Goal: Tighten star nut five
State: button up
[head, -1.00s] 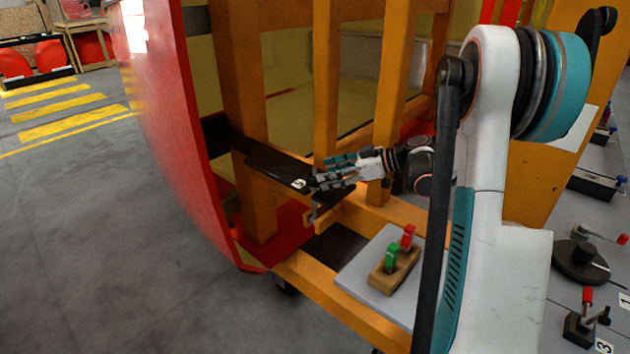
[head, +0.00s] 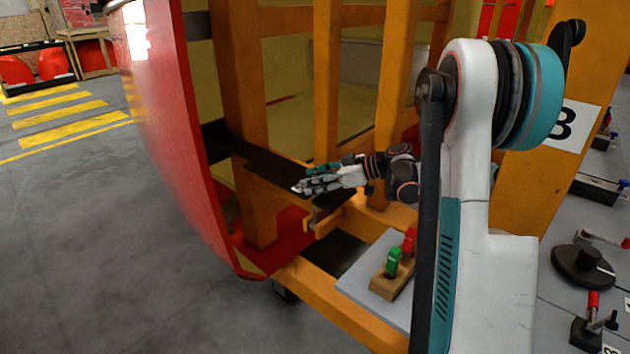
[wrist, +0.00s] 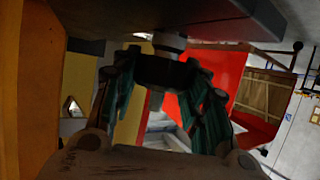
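In the wrist view, a dark star nut (wrist: 160,72) sits on a light bolt (wrist: 170,41) under a dark plate (wrist: 190,16). My gripper (wrist: 162,75) has one teal-backed finger on each side of the nut, and the fingertips appear to touch its edges. In the head view, my gripper (head: 303,188) is at the black bracket (head: 276,166) that joins the red nosecone (head: 165,130) to the orange frame (head: 329,80). The nut itself is hidden there by my fingers and the bracket.
A wooden block (head: 391,282) with a green and a red handle stands on a grey board (head: 357,284) below my gripper. Orange posts stand close behind my gripper. A grey table (head: 600,225) with clamps and knobs is at the right. Open floor (head: 80,240) lies at the left.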

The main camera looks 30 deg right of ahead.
jog(key=shift+m+t+h, duration=1.2)
jog(key=shift+m+h, duration=0.2)
jog(key=shift+m, duration=0.2)
jog(key=o, duration=1.1)
jog(key=shift+s+d, duration=0.1)
jog(key=v, duration=1.1)
jog(key=shift+s+d+r, duration=0.15)
jog(key=shift+s+r, duration=0.05)
jog(key=shift+s, duration=0.15)
